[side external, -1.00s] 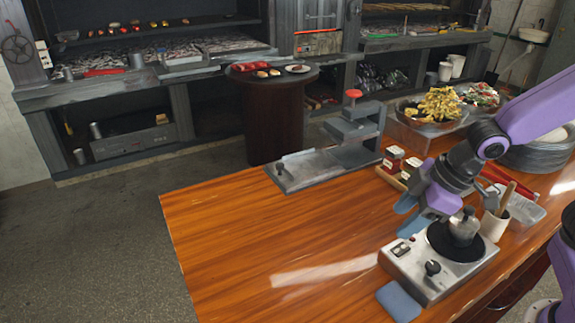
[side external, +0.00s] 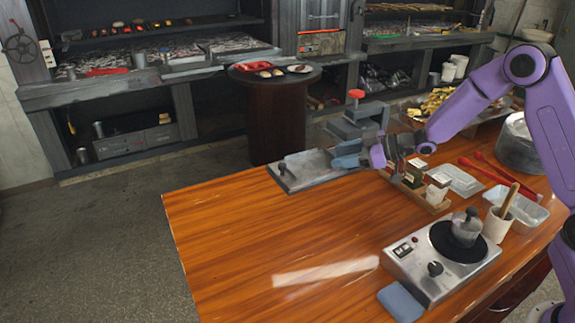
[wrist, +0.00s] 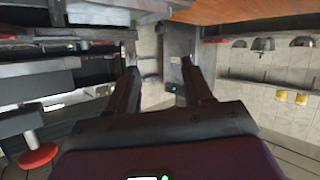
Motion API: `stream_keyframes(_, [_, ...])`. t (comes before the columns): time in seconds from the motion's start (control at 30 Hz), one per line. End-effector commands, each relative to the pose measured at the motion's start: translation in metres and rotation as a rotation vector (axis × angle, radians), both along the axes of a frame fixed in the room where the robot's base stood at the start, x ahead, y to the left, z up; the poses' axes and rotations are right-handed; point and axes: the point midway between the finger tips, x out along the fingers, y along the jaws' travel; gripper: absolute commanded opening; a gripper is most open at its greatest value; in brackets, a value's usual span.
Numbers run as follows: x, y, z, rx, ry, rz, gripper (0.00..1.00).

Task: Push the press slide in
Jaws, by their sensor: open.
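The press (side external: 362,122) is a grey metal device with a red knob on top, at the far edge of the wooden table in the side view. Its flat slide (side external: 302,168) sticks out to the left of the body, with a small dark handle near its left end. My gripper (side external: 343,157) is at the front right of the slide, close to the press body, with its fingers pointing left. I cannot tell whether it touches the slide. In the wrist view my gripper (wrist: 160,72) is open, with nothing between its fingers. The press's red knob (wrist: 38,157) shows at lower left there.
A wooden caddy with small containers (side external: 418,180) stands just right of my gripper. Clear trays (side external: 458,181), red tongs (side external: 484,167) and a hot plate with a moka pot (side external: 440,258) lie farther right.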

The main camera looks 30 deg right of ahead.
Motion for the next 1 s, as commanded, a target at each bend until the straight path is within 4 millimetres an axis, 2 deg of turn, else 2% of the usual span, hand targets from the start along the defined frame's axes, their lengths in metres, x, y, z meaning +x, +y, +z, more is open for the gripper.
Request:
stream_keyframes(0.5, [0.060,0.056,-0.034,-0.002,0.002,0.003,0.51])
stream_keyframes(1.0, [0.106,0.097,-0.059,-0.001,0.002,0.001,0.51])
